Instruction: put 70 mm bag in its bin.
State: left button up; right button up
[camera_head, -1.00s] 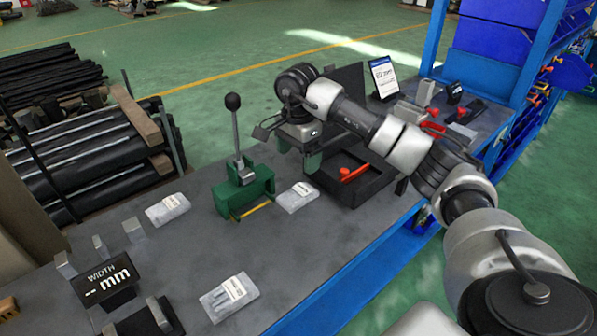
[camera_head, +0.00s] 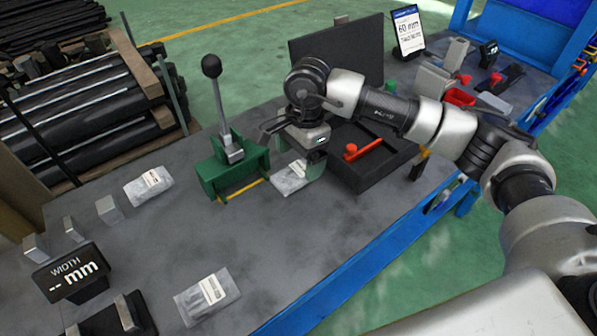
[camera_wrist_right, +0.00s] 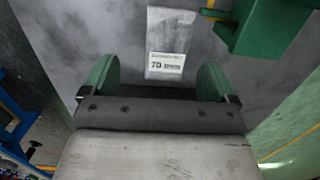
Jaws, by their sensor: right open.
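The 70 mm bag (camera_head: 287,180) is a clear flat bag with a white label, lying on the grey bench just right of the green lever press. In the right wrist view the bag (camera_wrist_right: 170,35) shows its "70 mm" label, ahead of and between the green fingers. My right gripper (camera_wrist_right: 157,82) is open and empty, pointing down. In the head view the right gripper (camera_head: 306,172) is at the bag's right end and hides part of it. Whether it touches the bag is unclear. I cannot tell which bin is the bag's. My left gripper is out of view.
The green press (camera_head: 232,165) with its upright lever stands close left of the gripper. A black tray (camera_head: 372,178) with a red-handled item is close right. Two other bags (camera_head: 148,186) (camera_head: 207,296) lie left and in front. A tablet (camera_head: 407,31) reads "60 mm".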

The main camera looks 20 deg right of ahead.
aim_at(296, 171)
jog(key=shift+w+f, duration=0.1)
jog(key=shift+f, duration=0.2)
jog(key=f, duration=0.1)
jog(key=f+p, duration=0.1)
jog(key=f, duration=0.2)
jog(key=shift+w+a+f, duration=0.2)
jog(key=shift+w+a, duration=0.05)
jog(key=shift+w, duration=0.05)
jog(key=shift+f+p, duration=0.3)
jog(key=shift+f, duration=0.1)
jog(key=shift+c, duration=0.4)
jog(key=c, duration=1.1)
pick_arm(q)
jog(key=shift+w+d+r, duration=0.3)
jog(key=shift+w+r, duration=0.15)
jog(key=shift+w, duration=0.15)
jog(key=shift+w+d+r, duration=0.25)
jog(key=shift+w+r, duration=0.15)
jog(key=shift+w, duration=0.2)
pick_arm(e)
jog(key=shift+c, duration=0.2)
